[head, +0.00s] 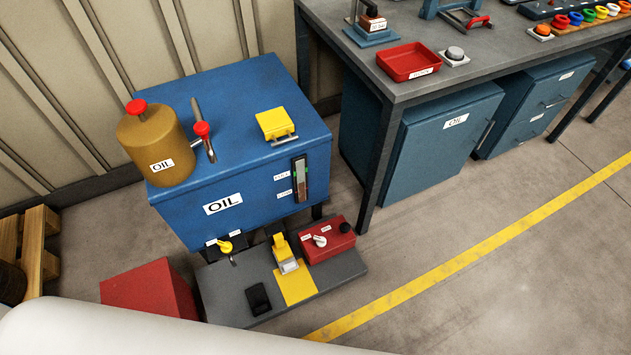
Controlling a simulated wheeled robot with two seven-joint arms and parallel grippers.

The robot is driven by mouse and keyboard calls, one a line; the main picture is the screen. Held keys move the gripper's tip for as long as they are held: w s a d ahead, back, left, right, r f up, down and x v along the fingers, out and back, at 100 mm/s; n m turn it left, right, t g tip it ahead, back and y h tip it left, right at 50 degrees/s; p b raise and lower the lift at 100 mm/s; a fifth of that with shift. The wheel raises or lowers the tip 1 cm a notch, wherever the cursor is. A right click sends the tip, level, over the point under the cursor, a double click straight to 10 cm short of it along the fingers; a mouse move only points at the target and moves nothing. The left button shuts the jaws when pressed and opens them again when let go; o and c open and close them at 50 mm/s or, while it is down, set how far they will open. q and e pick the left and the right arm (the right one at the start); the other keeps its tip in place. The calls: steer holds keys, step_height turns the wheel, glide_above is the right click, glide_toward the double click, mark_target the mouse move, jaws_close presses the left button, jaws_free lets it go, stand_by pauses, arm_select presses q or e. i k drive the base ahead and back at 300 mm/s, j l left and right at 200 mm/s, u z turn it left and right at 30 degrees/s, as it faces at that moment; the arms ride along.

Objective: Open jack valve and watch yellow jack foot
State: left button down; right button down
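A red box (330,244) sits at the right end of a dark grey plinth (228,295) on the floor. On its top are a white lever knob (319,240) between two small labels, too small to read, and a black round knob (345,228). Left of it a yellow upright part (281,247), likely the jack foot, stands at the back of a yellow patch (296,288). I cannot tell whether it touches the patch. A yellow tap handle (226,246) with two labels is below the oil tank's front. Neither of my grippers is in view.
The blue oil tank (240,150) stands behind the plinth, with a brown oil can (153,150) on top. A black pedal-like block (258,299) is on the plinth. A red block (150,290) is at left. The workbench (440,75) is at right; open floor lies in front.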

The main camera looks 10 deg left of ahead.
mark_target(321, 242)
steer(key=k+l, duration=0.3)
steer(key=k, duration=0.2)
steer(key=k+l, duration=0.3)
steer(key=k, duration=0.2)
